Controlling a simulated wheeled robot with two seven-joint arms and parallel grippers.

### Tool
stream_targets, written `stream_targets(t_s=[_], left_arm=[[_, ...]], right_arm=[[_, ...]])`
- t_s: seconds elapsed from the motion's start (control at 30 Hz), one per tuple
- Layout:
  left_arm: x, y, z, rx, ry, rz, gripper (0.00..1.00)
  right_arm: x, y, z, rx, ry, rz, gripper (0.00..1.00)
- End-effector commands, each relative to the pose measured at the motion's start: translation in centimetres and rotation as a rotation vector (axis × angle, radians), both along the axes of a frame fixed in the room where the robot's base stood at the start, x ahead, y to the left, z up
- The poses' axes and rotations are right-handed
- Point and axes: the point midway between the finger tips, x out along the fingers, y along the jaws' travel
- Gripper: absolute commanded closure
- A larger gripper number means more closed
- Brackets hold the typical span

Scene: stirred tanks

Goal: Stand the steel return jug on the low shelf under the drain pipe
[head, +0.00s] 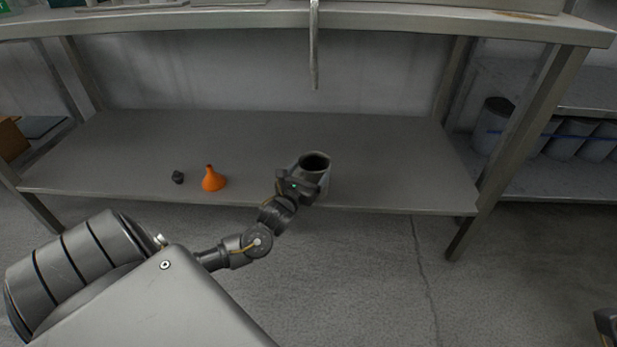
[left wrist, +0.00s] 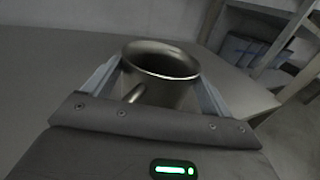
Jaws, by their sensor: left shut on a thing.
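The steel jug (head: 322,170) is a grey, open-topped vessel, upright at the front edge of the low shelf (head: 390,160). My left gripper (head: 305,185) is shut on it from the front left. In the left wrist view the jug (left wrist: 170,75) sits between the two fingers of the left gripper (left wrist: 155,90), with its dark mouth facing up. Whether its base touches the shelf is hard to tell. The drain pipe (head: 314,45) hangs down from the upper bench, above and behind the jug. Part of my right arm shows at the lower right edge; its fingers are not seen.
An orange funnel (head: 213,180) and a small black object (head: 178,177) lie on the low shelf left of the jug. The upper bench (head: 200,18) overhangs the shelf. Table legs (head: 515,150) stand at the right. Several grey containers (head: 570,138) stand on a rack further right.

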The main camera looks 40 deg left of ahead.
Motion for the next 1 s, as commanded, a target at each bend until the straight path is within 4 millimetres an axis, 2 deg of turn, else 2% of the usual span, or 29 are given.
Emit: stream_targets(t_s=[0.3,0.33,0.43,0.73,0.83,0.9,1.0], left_arm=[[0.0,0.0,-0.2,0.0,0.0,0.001,0.56],[0.0,0.0,-0.2,0.0,0.001,0.001,0.11],[0.0,0.0,-0.2,0.0,0.001,0.001,0.0],[-0.2,-0.1,0.2,0.0,0.001,-0.001,0.0],[-1.5,-0.4,0.3,-0.001,0.004,0.0,0.0],[-2.8,-0.8,0.4,-0.002,0.005,-0.001,0.0],[-5.0,-1.3,0.4,-0.002,0.006,-0.001,0.0]], right_arm=[[0.0,0.0,0.1,0.0,0.002,0.0,0.64],[0.0,0.0,0.1,0.0,0.003,0.0,0.64],[0.0,0.0,0.1,0.001,0.003,-0.001,0.64],[0.0,0.0,0.2,0.001,0.0,0.0,0.64],[0.0,-0.2,1.0,0.006,-0.003,-0.005,0.64],[0.3,-0.6,0.0,0.004,0.041,-0.024,0.64],[0.5,-1.1,-0.3,0.004,0.072,-0.043,0.64]])
